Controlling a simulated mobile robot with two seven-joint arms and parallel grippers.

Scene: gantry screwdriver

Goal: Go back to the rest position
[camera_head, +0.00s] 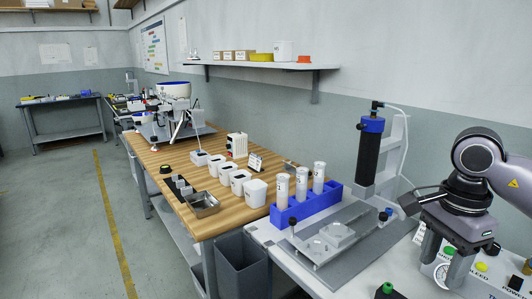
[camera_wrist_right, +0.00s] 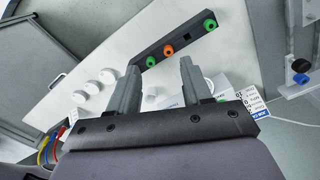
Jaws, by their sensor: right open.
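My right gripper (camera_head: 445,257) hangs at the lower right of the head view, fingers pointing down, above the front right part of the light bench. It is open, with nothing between its fingers. In the right wrist view the two grey fingers (camera_wrist_right: 158,68) stand well apart. Beyond the fingertips is a dark bar (camera_wrist_right: 182,44) with green and orange knobs; it is apart from the fingers. My left gripper is in neither view.
The gantry screwdriver (camera_head: 369,155), a black cylinder with a blue top, stands left of my right arm. A grey fixture plate (camera_head: 345,262) and a blue rack (camera_head: 318,200) with white cylinders lie further left. A control panel with buttons (camera_head: 481,267) sits beside the gripper.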

